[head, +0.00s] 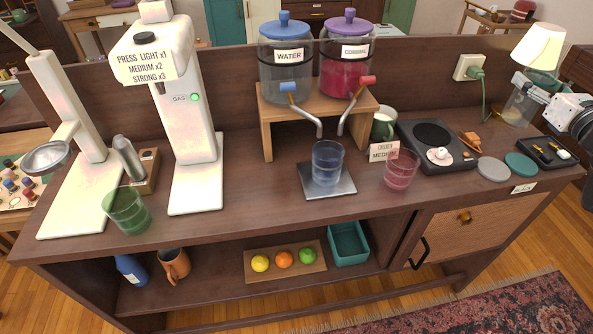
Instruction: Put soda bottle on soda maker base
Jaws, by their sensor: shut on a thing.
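My gripper (522,84) is at the far right, in front of the lamp. It is shut on a clear, see-through vessel (521,108), which appears to be the soda bottle. Its lower end is hard to make out against the counter, so I cannot tell whether it touches. The gripper is far from the soda maker.
Water (286,75) and red (345,80) dispensers stand on a wooden riser (266,130). A blue glass (327,160), pink glass (401,170) and green glass (128,212) stand nearer the front. A hot plate (424,133), black tray (546,152) and lamp (540,46) occupy the right.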

